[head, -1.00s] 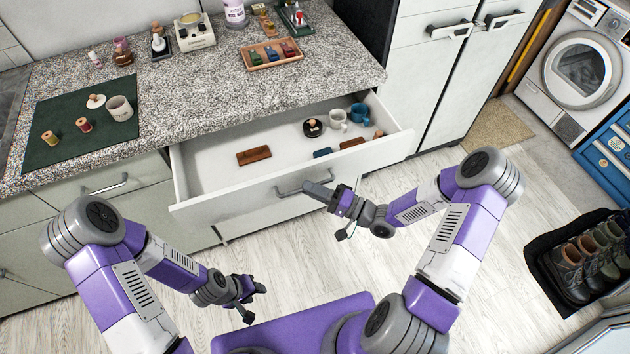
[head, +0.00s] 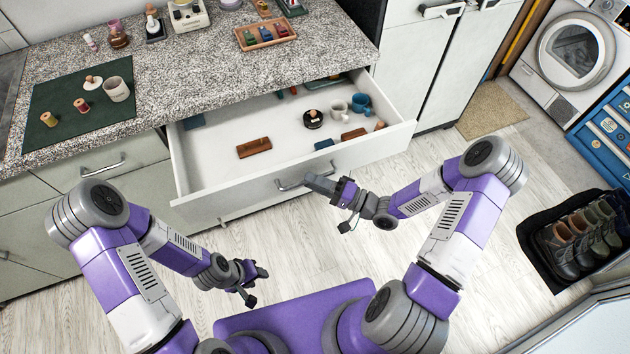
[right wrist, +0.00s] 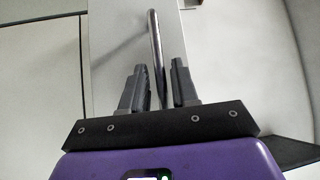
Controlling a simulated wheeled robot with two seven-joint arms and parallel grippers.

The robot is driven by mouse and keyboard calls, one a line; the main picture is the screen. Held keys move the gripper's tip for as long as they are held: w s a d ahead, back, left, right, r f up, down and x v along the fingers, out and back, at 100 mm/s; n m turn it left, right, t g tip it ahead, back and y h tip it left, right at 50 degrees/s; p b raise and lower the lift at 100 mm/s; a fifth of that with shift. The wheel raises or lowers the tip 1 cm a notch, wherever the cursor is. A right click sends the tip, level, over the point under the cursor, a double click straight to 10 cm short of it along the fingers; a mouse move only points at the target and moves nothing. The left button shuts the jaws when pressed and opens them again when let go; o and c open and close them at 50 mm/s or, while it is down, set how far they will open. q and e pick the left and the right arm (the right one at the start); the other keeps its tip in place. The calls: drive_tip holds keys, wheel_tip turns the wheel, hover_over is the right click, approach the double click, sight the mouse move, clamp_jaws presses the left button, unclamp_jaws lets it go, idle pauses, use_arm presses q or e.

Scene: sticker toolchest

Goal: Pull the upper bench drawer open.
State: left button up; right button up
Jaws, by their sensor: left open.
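The upper bench drawer (head: 350,156) is pulled well out from under the speckled counter, and its inside shows. Its bar handle (head: 287,186) is on the white front. My right gripper (head: 312,183) is at the right part of this handle. My left gripper (head: 257,284) is open and empty, low in front of the drawer, above the floor.
The drawer holds a brown block (head: 254,147), a black round item (head: 313,119), a white mug (head: 339,109) and a blue mug (head: 361,105). A green mat (head: 70,130) with spools and a cup lies on the counter. Shoes (head: 580,245) stand at right.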

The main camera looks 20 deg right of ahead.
drive_tip(key=shift+o, duration=0.5)
drive_tip(key=p+v, duration=0.1)
drive_tip(key=v, duration=0.6)
drive_tip(key=shift+s+d, duration=0.15)
drive_tip(key=shift+d, duration=0.1)
drive_tip(key=shift+s+f, duration=0.1)
